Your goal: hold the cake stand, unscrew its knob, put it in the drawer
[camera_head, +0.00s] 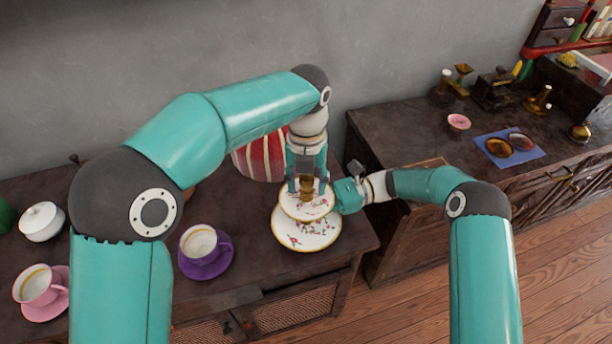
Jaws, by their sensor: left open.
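The cake stand has two white plates with a floral pattern and gold rims, a small upper plate (294,207) above a larger lower plate (311,240). It stands near the right end of the left cabinet. Its brass-coloured knob (306,184) rises at the centre of the upper plate. My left gripper (307,188) points down from above, open, with its fingers on either side of the knob; I cannot tell whether they touch it. My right gripper (342,196) is at the right edge of the upper plate; its fingertips are too unclear to tell open from shut.
A purple cup (199,243) on a saucer, a pink cup (39,286) and a white lidded pot (41,221) stand to the left. A red-striped object (262,158) is behind the stand. The right cabinet (400,128) holds small brass items and a blue cloth (530,154).

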